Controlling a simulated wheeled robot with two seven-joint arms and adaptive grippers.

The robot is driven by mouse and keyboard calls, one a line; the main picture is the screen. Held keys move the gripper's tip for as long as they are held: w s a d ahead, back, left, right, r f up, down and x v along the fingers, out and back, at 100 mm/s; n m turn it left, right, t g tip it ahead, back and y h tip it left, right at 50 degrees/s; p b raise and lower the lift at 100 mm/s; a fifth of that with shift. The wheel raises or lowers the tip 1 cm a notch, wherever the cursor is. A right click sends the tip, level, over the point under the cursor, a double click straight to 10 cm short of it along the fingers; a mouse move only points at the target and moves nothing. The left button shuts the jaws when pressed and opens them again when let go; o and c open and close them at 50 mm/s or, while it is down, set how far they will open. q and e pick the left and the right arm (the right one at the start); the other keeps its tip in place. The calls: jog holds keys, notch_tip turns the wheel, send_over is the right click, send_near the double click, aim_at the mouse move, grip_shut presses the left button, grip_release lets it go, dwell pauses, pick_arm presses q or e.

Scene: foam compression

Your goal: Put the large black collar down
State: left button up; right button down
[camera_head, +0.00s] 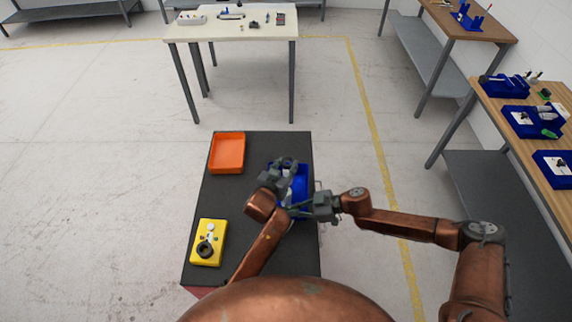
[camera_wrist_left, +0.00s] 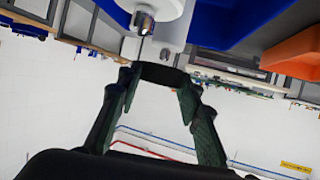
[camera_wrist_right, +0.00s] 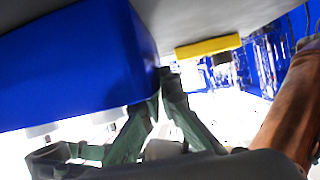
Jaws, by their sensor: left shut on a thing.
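My left gripper (camera_head: 283,168) is over the blue bin (camera_head: 301,184) on the dark table. In the left wrist view it is shut on a black piece, which looks like the large black collar (camera_wrist_left: 161,73), held between the fingertips. A white round part and a small metal tip show just beyond it; I cannot tell whether the collar touches them. My right gripper (camera_head: 310,206) is at the near right side of the blue bin. In the right wrist view its fingertips (camera_wrist_right: 163,88) are close together at the bin's corner, but whether they grip it is unclear.
An orange tray (camera_head: 214,166) stands at the table's far left. A yellow block (camera_head: 197,256) with a black ring (camera_head: 205,250) and a white part is at the near left. The dark table (camera_head: 222,202) is bare between them. A white table (camera_head: 232,32) stands beyond.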

pick_arm(q)
jog(key=shift+f, duration=0.45)
jog(key=o, duration=1.2)
jog(key=shift+c, duration=0.2)
jog(key=shift+r, duration=0.35)
jog(key=v, duration=1.2)
jog(key=shift+r, duration=0.25)
jog(key=shift+o, duration=0.5)
